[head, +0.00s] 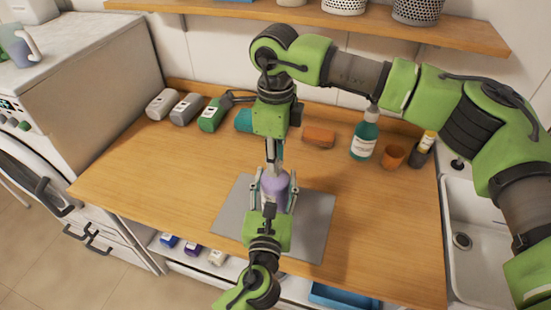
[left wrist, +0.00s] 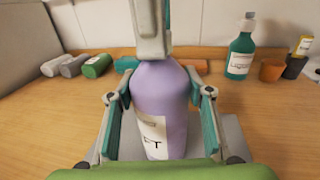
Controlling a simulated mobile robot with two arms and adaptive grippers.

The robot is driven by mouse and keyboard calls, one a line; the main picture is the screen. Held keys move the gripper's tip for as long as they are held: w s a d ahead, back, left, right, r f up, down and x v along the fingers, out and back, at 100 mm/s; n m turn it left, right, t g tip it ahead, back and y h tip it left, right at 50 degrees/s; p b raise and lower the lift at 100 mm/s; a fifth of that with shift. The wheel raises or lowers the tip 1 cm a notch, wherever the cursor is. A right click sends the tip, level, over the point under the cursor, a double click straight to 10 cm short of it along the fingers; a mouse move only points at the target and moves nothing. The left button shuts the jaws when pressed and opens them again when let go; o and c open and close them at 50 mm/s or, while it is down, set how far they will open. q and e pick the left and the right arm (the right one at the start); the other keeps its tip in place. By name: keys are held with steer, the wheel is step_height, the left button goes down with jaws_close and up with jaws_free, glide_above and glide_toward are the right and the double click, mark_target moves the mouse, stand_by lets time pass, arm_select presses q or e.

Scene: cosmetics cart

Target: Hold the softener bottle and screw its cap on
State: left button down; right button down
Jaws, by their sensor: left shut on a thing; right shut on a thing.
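The lilac softener bottle (head: 274,188) stands upright on the grey mat (head: 313,225) on the wooden counter. It fills the middle of the left wrist view (left wrist: 162,108), with a white label on its front. My left gripper (head: 273,195) is shut on the bottle's body, one finger on each side. My right gripper (head: 273,160) comes down from above, its fingers closed at the top of the bottle. It also shows at the top of the left wrist view (left wrist: 151,40). The cap is hidden between the right fingers, so I cannot see how it sits on the neck.
Several bottles lie along the back left, including a green one (head: 213,115). An orange-brown block (head: 319,137), a teal pump bottle (head: 364,137) and an orange cup (head: 393,156) stand at the back right. The sink (head: 480,245) is at right. The left counter is clear.

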steer(key=shift+m, duration=0.6)
steer(key=c, duration=1.8)
jaws_free()
steer(key=shift+r, duration=0.1)
steer(key=shift+r, duration=2.2)
steer(key=shift+c, duration=0.4)
steer(key=shift+r+n, duration=0.75)
steer(key=shift+n, duration=0.35)
step_height(320, 180, up, 2)
steer(key=n, duration=0.3)
steer(key=shift+f, duration=0.1)
